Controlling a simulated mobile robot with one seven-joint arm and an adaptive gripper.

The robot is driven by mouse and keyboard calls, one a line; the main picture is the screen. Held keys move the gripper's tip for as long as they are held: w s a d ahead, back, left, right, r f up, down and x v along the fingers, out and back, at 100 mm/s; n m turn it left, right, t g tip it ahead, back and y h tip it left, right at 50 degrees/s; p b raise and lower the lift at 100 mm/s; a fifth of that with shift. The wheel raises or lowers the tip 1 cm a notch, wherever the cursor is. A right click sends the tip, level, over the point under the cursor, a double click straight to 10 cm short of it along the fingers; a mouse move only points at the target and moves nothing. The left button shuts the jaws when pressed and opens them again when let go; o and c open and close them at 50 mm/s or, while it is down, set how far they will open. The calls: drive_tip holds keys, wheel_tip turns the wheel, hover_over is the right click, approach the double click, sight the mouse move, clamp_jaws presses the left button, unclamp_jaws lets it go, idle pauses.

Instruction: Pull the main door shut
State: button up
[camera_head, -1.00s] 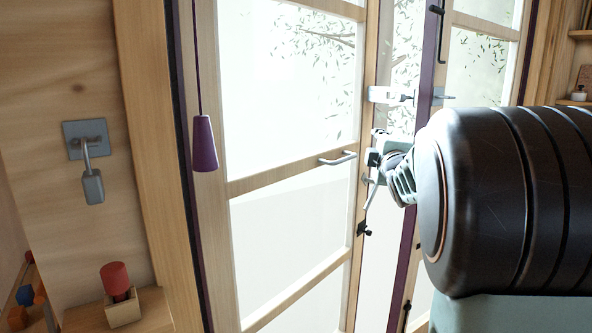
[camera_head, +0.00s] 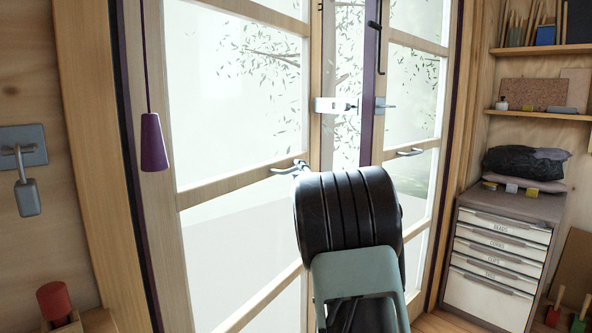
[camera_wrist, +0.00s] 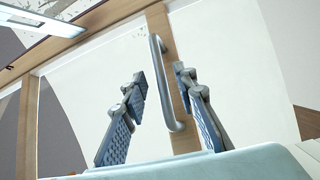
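The main door's left leaf (camera_head: 186,195) has a pale wood frame with glass panes. It appears ajar, with a bright strip between its free edge and the purple-edged right leaf (camera_head: 368,85). A grey bar handle (camera_head: 281,170) sits on the left leaf's middle rail. In the wrist view the handle (camera_wrist: 158,52) stands between the two fingers of my gripper (camera_wrist: 160,76). The fingers are apart, one on each side of the bar, with visible gaps; whether either touches it I cannot tell. In the head view my arm hides most of the gripper.
A metal latch (camera_head: 332,105) juts from the left leaf's edge. The right leaf has its own handle (camera_head: 410,152). A purple cone pull (camera_head: 154,143) hangs at left. A drawer cabinet (camera_head: 497,255) and shelves (camera_head: 545,50) stand at right.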

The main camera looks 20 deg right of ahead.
sight(297, 169)
drive_tip(key=shift+x, duration=1.65)
clamp_jaws()
